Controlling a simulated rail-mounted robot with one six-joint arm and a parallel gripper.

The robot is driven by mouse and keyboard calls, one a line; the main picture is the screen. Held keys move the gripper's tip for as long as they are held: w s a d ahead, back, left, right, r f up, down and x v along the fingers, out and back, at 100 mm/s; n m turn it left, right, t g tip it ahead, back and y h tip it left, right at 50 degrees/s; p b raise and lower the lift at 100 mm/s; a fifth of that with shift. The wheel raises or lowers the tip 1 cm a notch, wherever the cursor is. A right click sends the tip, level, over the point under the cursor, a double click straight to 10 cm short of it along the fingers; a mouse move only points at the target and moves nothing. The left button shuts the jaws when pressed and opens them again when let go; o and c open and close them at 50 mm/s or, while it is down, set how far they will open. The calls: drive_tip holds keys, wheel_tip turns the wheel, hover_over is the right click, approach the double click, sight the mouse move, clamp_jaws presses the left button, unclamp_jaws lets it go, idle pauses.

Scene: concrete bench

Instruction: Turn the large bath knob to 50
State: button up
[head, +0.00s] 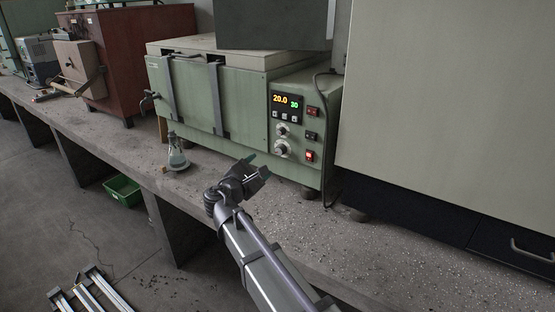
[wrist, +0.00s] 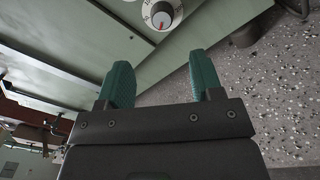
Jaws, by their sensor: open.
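The green bath (head: 210,95) stands on the bench, with a control panel at its right end. The large bath knob (head: 282,149) is the lower of two knobs there, below the smaller knob (head: 282,130). The display (head: 287,104) reads 20.0 in yellow and 30 in green. In the wrist view the large knob (wrist: 162,17) shows a grey cap with a red mark and a pale dial around it. Its scale numbers are too small to read. My gripper (head: 259,166) is open and empty, in front of and below the knob, apart from it. Its green fingertips (wrist: 160,72) point toward the panel.
Red-lit switch (head: 309,155) and two other switches sit right of the knobs. A flask (head: 177,152) stands on the bench to the left. A large grey-green cabinet (head: 450,100) closes off the right.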

sight(279, 152)
drive_tip(key=x, duration=1.1)
drive_tip(key=shift+d, duration=0.1)
drive_tip(key=shift+s, duration=0.1)
drive_tip(key=c, duration=0.9)
drive_tip(key=shift+m, duration=0.4)
drive_tip(key=m, duration=0.5)
drive_tip(key=shift+f+b, duration=0.15)
drive_tip(key=shift+b, duration=0.2)
drive_tip(key=m, duration=0.6)
drive_tip(key=shift+h, duration=0.3)
drive_tip(key=shift+m, duration=0.3)
drive_tip(key=o, duration=0.9)
